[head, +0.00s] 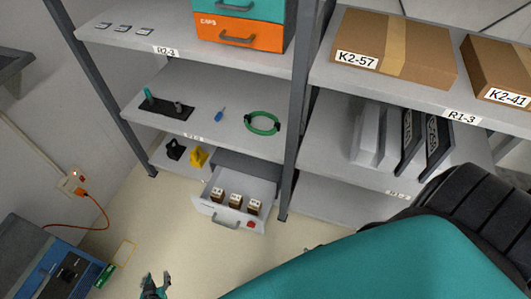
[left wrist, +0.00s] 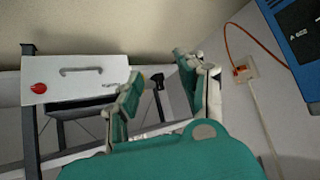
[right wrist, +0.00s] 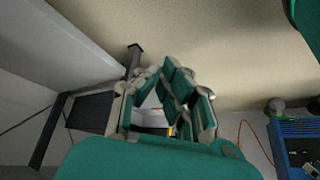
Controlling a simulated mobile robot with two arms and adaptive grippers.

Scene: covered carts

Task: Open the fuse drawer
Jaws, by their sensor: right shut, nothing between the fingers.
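The fuse drawer (head: 205,207) is a light grey drawer low in the left shelf bay. It stands pulled out, with several brown-and-white fuse blocks (head: 235,203) inside. Its front has a grey handle (head: 227,222) and a red mark. The drawer front also shows in the left wrist view (left wrist: 105,80). My left gripper (head: 156,278) is open and empty, in front and to the left of the drawer, apart from it. Its spread fingers show in the left wrist view (left wrist: 159,65). My right gripper (right wrist: 172,68) is shut and empty; my teal arm hides it in the head view.
Shelves above hold a green cable loop (head: 262,123), a blue screwdriver (head: 220,115) and an orange drawer (head: 240,31). Black and yellow items (head: 197,157) sit left of the drawer. A blue machine (head: 45,265) stands at lower left. Floor before the drawer is clear.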

